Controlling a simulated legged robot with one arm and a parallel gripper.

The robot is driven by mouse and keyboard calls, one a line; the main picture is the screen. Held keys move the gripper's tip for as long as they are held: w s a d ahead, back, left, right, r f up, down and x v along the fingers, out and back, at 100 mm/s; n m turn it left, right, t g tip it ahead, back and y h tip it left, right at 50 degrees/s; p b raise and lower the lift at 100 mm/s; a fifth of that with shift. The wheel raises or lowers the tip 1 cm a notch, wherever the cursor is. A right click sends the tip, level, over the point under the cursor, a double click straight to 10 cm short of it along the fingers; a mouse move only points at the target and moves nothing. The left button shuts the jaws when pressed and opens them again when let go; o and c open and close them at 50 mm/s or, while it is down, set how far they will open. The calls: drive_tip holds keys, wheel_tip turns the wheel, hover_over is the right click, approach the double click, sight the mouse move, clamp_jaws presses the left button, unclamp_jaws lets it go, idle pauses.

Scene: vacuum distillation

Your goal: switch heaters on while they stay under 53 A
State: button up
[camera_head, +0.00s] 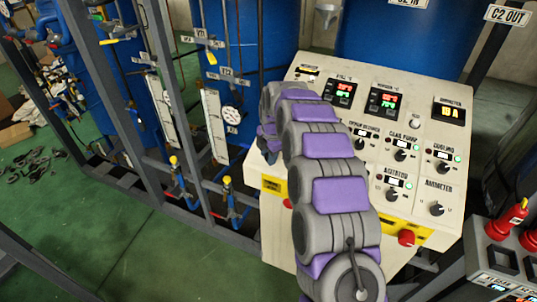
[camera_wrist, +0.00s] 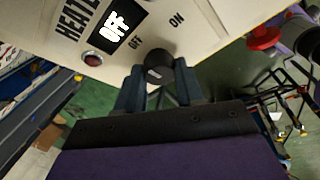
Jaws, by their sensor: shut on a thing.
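The cream control panel (camera_head: 335,245) stands at the centre right in the head view. In the wrist view, my gripper (camera_wrist: 159,78) is shut on a black heater knob (camera_wrist: 159,62), one finger on each side. A red lamp (camera_wrist: 92,55) is by the display. The ammeter display (camera_head: 449,112) on the panel seems to read about 10 A, but its digits are small. My arm hides the heater knob in the head view.
A red button (camera_head: 406,237) is on the front edge. Blue tanks (camera_head: 232,55) and pipes stand behind. Green floor (camera_head: 120,240) is open at left.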

drive_tip(key=m+b, duration=0.1)
drive_tip(key=m, duration=0.1)
drive_tip(key=shift+m+t, duration=0.3)
drive_tip(key=m+t+y+b, duration=0.1)
drive_tip(key=m+b, duration=0.1)
drive_tip(key=m, duration=0.1)
drive_tip(key=m+t+b, duration=0.1)
drive_tip(key=m, duration=0.3)
drive_tip(key=shift+r, duration=0.1)
drive_tip(key=shift+s+m+t, duration=0.1)
drive_tip(key=shift+m+t, duration=0.3)
drive_tip(key=shift+m, duration=0.5)
drive_tip(key=o, duration=1)
